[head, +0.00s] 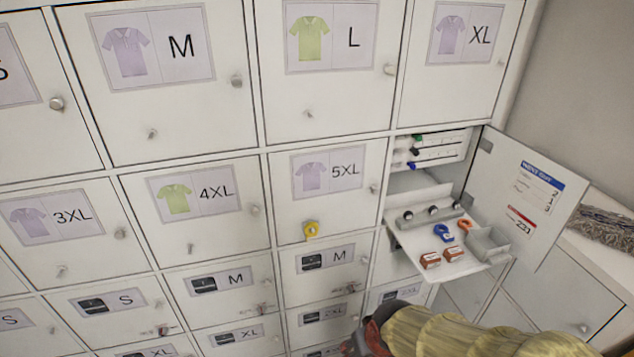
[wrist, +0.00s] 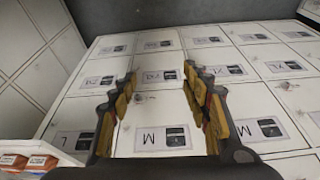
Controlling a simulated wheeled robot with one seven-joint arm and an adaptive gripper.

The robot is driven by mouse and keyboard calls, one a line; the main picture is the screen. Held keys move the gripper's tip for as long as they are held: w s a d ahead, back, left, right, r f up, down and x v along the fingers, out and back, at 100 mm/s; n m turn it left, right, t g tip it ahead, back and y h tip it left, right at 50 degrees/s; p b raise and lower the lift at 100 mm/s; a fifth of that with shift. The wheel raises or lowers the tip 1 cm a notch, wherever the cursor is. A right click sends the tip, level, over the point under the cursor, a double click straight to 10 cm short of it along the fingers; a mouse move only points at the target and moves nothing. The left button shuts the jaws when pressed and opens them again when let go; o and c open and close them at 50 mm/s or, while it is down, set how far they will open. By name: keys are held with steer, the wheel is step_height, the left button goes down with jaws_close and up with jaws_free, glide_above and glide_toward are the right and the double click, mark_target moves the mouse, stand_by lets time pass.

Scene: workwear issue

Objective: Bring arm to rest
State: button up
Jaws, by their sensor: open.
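My gripper (wrist: 158,105) shows in the wrist view with its two yellow-and-black fingers apart and nothing between them. It faces white locker doors with trouser labels, such as the M door (wrist: 165,137) straight ahead. In the head view my arm (head: 440,335) with its yellow sleeve enters at the bottom, below the open locker compartment. The gripper's fingertips are not clear in the head view.
An open locker door (head: 535,200) stands out at the right. A grey woven bundle (head: 605,225) lies on the right-hand surface.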

steer(key=s+d+r+m+t+b, duration=0.2)
steer(key=s+d+r+b, duration=0.5)
steer(key=r, duration=0.5)
steer(key=shift+s+d+r+m+h, duration=0.35)
steer(key=shift+s+d, duration=0.35)
steer(key=shift+s, duration=0.35)
